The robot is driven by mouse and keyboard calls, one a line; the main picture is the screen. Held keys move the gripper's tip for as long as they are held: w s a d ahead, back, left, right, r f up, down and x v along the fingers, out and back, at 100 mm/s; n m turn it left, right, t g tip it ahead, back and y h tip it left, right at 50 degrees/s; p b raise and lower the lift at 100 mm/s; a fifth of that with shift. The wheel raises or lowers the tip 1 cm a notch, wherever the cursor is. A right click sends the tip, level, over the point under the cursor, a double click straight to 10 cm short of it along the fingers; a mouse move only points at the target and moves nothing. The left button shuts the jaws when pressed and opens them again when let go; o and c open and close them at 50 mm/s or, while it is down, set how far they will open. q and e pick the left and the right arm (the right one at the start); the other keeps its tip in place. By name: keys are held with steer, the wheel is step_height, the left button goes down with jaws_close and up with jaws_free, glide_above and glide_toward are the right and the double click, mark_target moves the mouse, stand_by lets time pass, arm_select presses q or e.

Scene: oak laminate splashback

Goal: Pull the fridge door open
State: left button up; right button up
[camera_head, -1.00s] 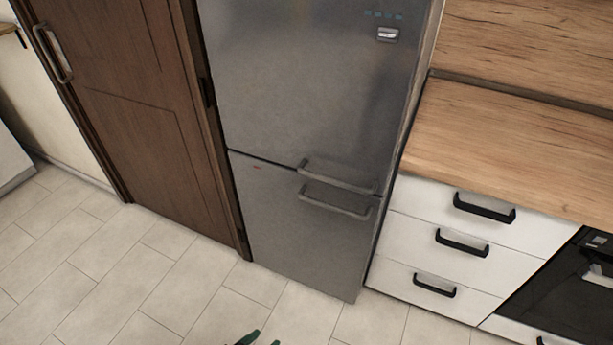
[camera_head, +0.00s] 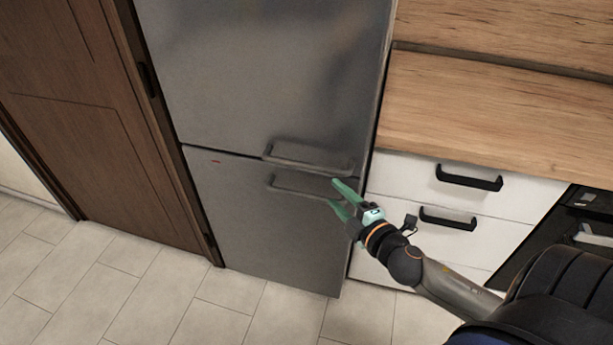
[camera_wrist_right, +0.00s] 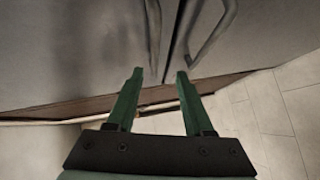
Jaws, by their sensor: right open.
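The grey fridge (camera_head: 270,75) stands shut in the middle of the head view, with an upper door and a lower door (camera_head: 255,235). The upper door's bar handle (camera_head: 305,162) sits just above the seam, and the lower door's handle (camera_head: 300,188) just below it. My right gripper (camera_head: 337,193) is open and empty in front of the right ends of the handles. In the right wrist view its green fingers (camera_wrist_right: 157,75) are apart, with both handles (camera_wrist_right: 205,35) beyond their tips and nothing between them. My left gripper does not show.
White drawers with black handles (camera_head: 468,180) and a wooden worktop (camera_head: 480,110) adjoin the fridge on the right, with a black oven (camera_head: 560,225) beyond. A brown wooden door (camera_head: 90,120) is on the left. The tiled floor (camera_head: 140,285) in front is clear.

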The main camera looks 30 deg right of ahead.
mark_target(310, 168)
steer(key=shift+n, duration=0.4)
steer(key=w, duration=1.1)
steer(key=shift+w+f, duration=0.2)
steer(key=shift+f, duration=0.15)
steer(key=shift+w+d+f, duration=0.1)
steer(key=shift+w+f, duration=0.1)
steer(key=shift+w, duration=0.7)
jaws_close()
